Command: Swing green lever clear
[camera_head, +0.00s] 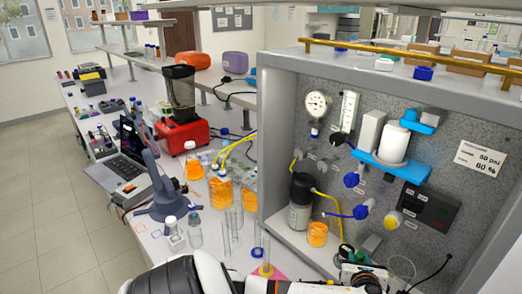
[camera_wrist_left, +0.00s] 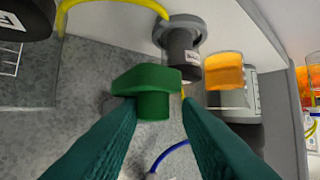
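The green lever (camera_wrist_left: 148,78) is in the middle of the left wrist view, a wide head on a short round stem, in front of the grey speckled panel. My left gripper (camera_wrist_left: 160,108) has its two dark teal fingers on either side of the stem. The fingertips stand apart, with a gap showing at the right finger; contact on the left side is unclear. In the head view my left gripper (camera_head: 358,275) is low at the rig's front edge, partly cut off, and I cannot make out the lever clearly there. My right gripper is not in view.
A dark-capped bottle (camera_head: 300,203) and an orange beaker (camera_head: 317,234) stand inside the rig, close to my left gripper. Yellow and blue tubes run nearby. Blue valves (camera_head: 361,211) and a yellow knob (camera_head: 392,220) are on the panel. Glassware crowds the bench to the left.

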